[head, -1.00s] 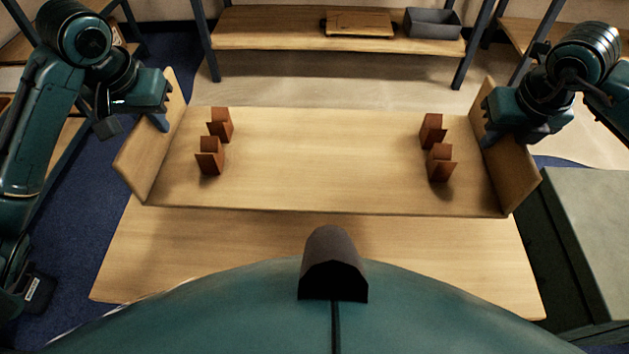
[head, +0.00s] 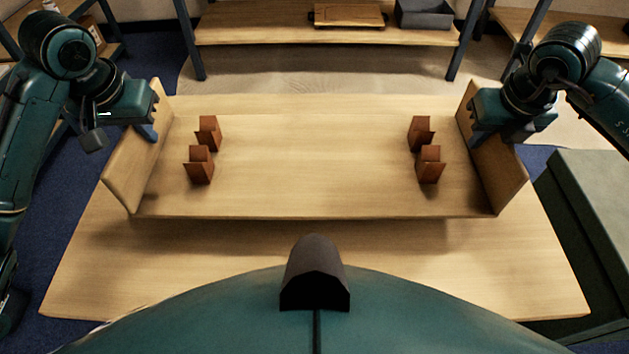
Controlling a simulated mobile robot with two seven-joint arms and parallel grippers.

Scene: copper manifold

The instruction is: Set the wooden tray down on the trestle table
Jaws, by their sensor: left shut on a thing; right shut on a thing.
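The wooden tray (head: 310,185) is wide, with a raised wall at each end, and looks level. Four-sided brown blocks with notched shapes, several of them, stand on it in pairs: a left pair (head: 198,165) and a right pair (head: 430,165). My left gripper (head: 152,118) is shut on the left end wall, and my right gripper (head: 474,122) is shut on the right end wall. A shadow falls along the tray's front edge; the size of any gap is hard to tell.
A grey-green cabinet (head: 590,200) stands close to the table's right side. At the back, a shelf (head: 280,35) holds a wooden board (head: 348,15) and a grey bin (head: 425,14). Bare table top shows in front of the tray.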

